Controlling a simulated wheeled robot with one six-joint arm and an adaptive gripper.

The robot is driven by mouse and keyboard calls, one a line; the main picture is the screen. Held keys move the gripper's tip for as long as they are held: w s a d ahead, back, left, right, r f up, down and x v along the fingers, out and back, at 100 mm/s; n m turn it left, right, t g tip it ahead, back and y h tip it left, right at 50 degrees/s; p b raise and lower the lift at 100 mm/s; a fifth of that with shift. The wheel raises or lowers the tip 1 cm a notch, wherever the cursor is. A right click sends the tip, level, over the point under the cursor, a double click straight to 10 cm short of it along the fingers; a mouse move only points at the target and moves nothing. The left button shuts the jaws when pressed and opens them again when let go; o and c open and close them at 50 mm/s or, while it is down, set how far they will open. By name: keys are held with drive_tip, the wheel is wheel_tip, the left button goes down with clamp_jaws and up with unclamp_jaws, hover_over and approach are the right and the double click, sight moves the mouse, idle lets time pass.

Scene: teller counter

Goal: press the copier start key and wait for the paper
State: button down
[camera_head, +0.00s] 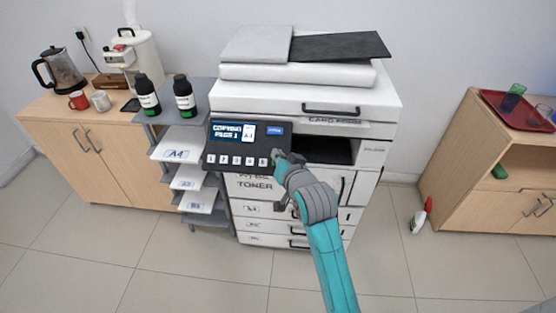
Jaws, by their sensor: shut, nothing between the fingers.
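The white copier (305,97) stands against the wall in the middle of the view. Its dark control panel (217,158) faces me, with a lit screen (232,132) that reads something like "copying page 1". A row of several light keys (237,161) runs along the panel's lower edge. My gripper (279,157) is shut and empty at the panel's right end, at or very near its surface. It hides that end of the panel, so I cannot see the start key or tell whether I touch it. The output slot (325,150) is dark, and I see no paper in it.
Paper shelves marked A4 (178,146) and two black toner bottles (184,97) stand left of the copier. A cabinet (105,155) with a coffee maker (60,72) is farther left. A spray bottle (421,216) stands on the floor at right, beside another cabinet (460,150).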

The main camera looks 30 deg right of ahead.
drive_tip(key=shift+s+a+r, duration=0.2)
drive_tip(key=shift+s+r, duration=0.1)
drive_tip(key=shift+r, duration=0.25)
drive_tip(key=shift+s+a+r, duration=0.2)
drive_tip(key=shift+s+r, duration=0.05)
drive_tip(key=shift+r, duration=0.25)
drive_tip(key=s+a+f+n+y, duration=0.1)
drive_tip(key=s+a+f+n, duration=0.15)
drive_tip(key=s+f, duration=0.65)
drive_tip(key=s+a+f+n, duration=0.1)
drive_tip(key=s+a+f, duration=0.4)
drive_tip(key=s, duration=0.7)
drive_tip(key=s+a+r+n, duration=0.1)
drive_tip(key=s+n, duration=0.1)
drive_tip(key=s, duration=1)
drive_tip(key=s+a+r+n+y, duration=0.1)
drive_tip(key=s, duration=1.1)
drive_tip(key=shift+s+a+n+y, duration=0.25)
drive_tip(key=shift+s+n+y, duration=0.05)
drive_tip(key=shift+n, duration=0.05)
